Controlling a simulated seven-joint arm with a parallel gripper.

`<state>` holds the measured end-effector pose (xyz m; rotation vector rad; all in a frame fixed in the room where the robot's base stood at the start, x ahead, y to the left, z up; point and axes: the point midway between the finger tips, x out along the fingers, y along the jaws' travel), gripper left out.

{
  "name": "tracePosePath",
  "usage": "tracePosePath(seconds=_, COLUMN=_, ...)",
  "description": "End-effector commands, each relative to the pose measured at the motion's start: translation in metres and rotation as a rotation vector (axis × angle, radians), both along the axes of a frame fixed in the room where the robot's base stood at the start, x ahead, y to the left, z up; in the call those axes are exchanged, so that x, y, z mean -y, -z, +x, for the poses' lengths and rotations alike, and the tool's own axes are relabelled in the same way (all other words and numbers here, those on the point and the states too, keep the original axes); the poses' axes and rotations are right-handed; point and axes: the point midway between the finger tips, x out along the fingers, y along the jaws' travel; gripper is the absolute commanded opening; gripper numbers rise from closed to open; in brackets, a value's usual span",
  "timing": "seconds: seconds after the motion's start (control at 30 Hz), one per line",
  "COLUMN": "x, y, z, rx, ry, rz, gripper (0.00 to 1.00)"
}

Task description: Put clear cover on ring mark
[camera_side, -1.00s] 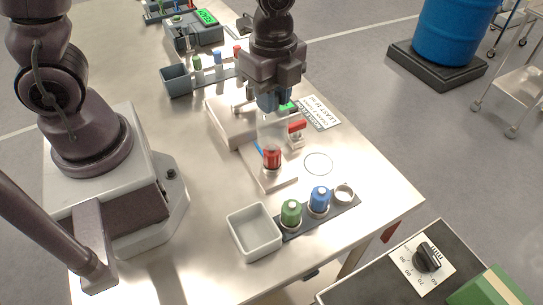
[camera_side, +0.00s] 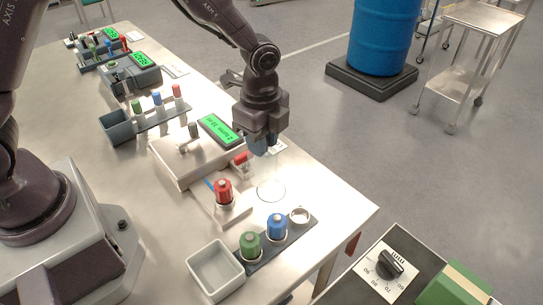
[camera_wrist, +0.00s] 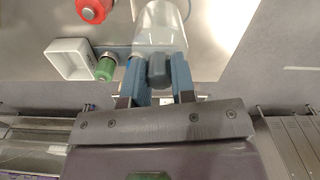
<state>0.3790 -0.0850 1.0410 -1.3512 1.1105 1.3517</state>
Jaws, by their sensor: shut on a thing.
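The clear cover (camera_wrist: 160,28) is a see-through dome with a grey knob (camera_wrist: 158,70). My gripper (camera_wrist: 160,82) is shut on that knob, with a blue finger on each side. In the side view my gripper (camera_side: 262,147) points down, and the cover (camera_side: 268,172) hangs below it, only faintly visible. Whether the cover's rim touches the table is hard to tell. The red-capped vial (camera_side: 223,192) stands uncovered on a pale plate left of the ring mark.
A grey rack (camera_side: 264,250) holds a green vial (camera_side: 251,246), a blue vial (camera_side: 277,227) and an empty ring seat (camera_side: 299,215). A white tray (camera_side: 217,268) is beside it. A device with a green display (camera_side: 221,130) and a red clamp handle (camera_side: 241,158) stand close behind.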

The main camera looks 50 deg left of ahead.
Motion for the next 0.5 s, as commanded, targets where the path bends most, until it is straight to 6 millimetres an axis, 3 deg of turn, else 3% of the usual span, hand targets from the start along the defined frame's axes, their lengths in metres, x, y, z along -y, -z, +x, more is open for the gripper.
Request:
tracePosePath(seconds=0.3, x=0.005, y=0.028, z=0.020, rx=-0.002, ry=0.000, rz=0.001, gripper=0.00)
tracePosePath(seconds=0.5, x=0.004, y=0.053, z=0.019, rx=-0.001, ry=0.000, rz=0.001, gripper=0.00)
